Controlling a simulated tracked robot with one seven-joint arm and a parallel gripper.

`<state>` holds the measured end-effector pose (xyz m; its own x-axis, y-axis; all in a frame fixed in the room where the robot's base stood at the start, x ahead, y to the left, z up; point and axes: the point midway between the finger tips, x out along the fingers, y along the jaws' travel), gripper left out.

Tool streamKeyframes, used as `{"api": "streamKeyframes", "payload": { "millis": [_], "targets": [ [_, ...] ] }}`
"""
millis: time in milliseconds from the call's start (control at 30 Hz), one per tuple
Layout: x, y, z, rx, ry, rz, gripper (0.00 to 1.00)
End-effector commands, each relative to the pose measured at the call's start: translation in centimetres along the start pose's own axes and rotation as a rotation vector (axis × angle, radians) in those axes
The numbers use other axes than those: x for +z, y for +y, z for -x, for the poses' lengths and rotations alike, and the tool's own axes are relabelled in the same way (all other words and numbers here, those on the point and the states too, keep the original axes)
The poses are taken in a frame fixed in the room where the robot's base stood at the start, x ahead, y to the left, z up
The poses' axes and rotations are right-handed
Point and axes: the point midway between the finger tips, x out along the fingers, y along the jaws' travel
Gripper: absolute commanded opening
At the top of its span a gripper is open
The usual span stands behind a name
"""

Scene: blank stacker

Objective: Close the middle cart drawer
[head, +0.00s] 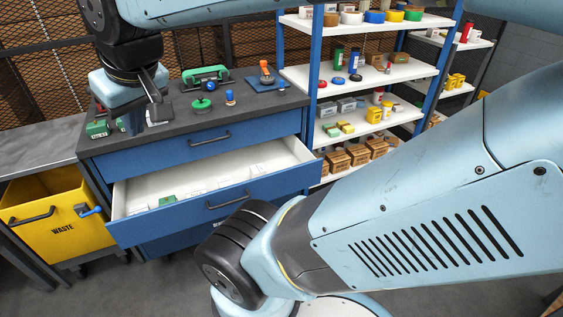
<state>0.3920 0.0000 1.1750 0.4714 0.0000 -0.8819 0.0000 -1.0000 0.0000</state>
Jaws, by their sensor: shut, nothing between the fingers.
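The blue cart (205,146) stands ahead with a dark top. Its middle drawer (180,222) is pulled well out, and its white inside shows with a small green item and several pale items in it. The top drawer is shut above it; the lower drawer front is partly hidden behind the open one. My gripper (159,110) is shut and empty. In the picture it lies over the left part of the cart top, above and apart from the open drawer's front.
A yellow waste bin (52,212) stands left of the cart under a grey bench. Tools and small parts, among them a green clamp (206,74), lie on the cart top. A blue-framed shelf (375,75) with boxes and cans stands to the right.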

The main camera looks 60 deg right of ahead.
Motion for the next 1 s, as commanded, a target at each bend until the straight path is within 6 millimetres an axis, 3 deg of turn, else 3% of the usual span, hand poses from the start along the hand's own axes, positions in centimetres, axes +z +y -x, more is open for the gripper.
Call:
{"api": "streamKeyframes", "payload": {
  "millis": [267,433,767,1000],
  "targets": [
    [0.0,0.0,0.0,0.000,-0.003,-0.003,0.00],
    [-0.4,0.5,-1.2,-0.006,-0.057,-0.063,0.00],
    [-1.8,4.0,-6.9,-0.077,-0.283,-0.376,0.00],
    [-2.3,7.5,-11.2,-0.169,-0.414,-0.648,0.00]
  ]
}}
